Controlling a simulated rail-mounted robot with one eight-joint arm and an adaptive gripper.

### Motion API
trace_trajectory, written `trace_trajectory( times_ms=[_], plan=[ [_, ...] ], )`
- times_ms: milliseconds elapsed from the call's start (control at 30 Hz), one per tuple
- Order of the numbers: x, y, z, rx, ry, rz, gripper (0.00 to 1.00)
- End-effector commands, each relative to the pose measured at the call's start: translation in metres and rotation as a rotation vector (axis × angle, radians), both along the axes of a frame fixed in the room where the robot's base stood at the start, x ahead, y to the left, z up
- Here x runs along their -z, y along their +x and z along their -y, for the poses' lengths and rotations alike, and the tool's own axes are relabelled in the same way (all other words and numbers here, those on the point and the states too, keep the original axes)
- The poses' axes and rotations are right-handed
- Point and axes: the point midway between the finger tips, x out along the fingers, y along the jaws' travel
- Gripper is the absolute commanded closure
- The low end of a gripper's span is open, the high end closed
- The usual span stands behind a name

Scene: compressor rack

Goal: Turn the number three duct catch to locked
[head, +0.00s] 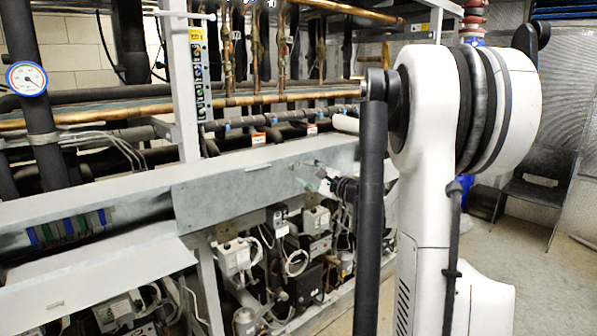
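A grey sheet-metal duct (235,187) runs along the front of the rack. Small metal fittings (311,172) show near its right end; I cannot tell which is the number three catch, and no number is legible. My gripper (334,186) is dark and small in the picture, up against or just in front of the duct face beside these fittings. My own arm hides part of the gripper and the duct's right end. I cannot see whether the fingers are apart, or whether they touch a catch.
Dark and copper pipes (260,98) run above and behind the duct. A round gauge (27,79) is on a pipe at the left. An open duct section (70,228) holds coloured wiring. Grey boxes and compressors fill the space below. A dark chair (540,185) stands at the right near open floor.

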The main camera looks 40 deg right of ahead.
Motion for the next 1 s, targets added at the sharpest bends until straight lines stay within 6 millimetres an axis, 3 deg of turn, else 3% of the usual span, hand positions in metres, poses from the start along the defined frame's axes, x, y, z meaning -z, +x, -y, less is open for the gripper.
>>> trace_trajectory(
  times_ms=[200,400,1000],
  plan=[
    [0.000,-0.042,0.001,0.003,0.000,0.000,0.64],
    [0.000,-0.062,0.000,0.001,0.000,0.000,0.64],
    [0.001,-0.067,-0.001,0.000,0.000,0.000,0.64]
  ],
)
